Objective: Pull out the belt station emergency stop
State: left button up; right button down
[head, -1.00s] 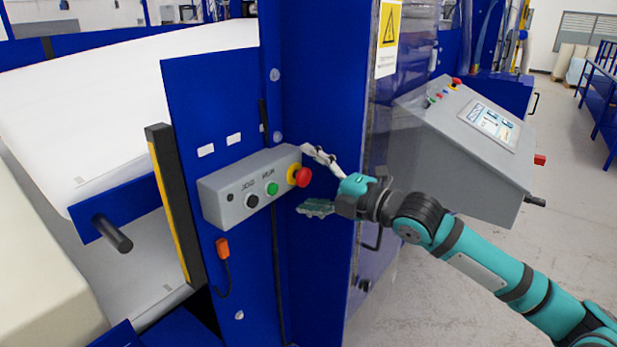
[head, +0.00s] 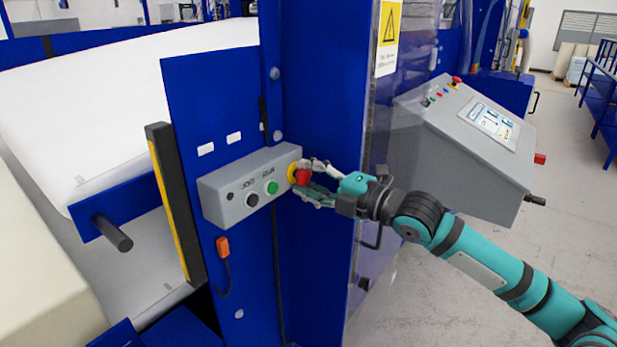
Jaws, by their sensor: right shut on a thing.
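The belt station emergency stop (head: 303,176) is a red mushroom button on a yellow collar. It sits at the right end of a grey control box (head: 222,196) on a blue panel. My right gripper (head: 306,180) comes from the right and is shut on the red button, one finger above and one below it. The fingers cover part of the button. My left gripper is out of view.
The box also has a green button (head: 272,188) and a black button (head: 252,200). A grey console (head: 465,150) with a screen stands behind my right arm. A clear door panel is close behind the gripper. Open floor lies at the lower right.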

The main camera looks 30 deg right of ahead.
jog(key=shift+s+f, duration=0.1)
jog(key=shift+f, duration=0.05)
dwell(0.3)
jog(key=shift+s+d, duration=0.1)
jog(key=shift+s, duration=0.1)
jog(key=c, duration=0.9)
grip_release()
jog(key=shift+s+d, duration=0.1)
jog(key=o, duration=0.9)
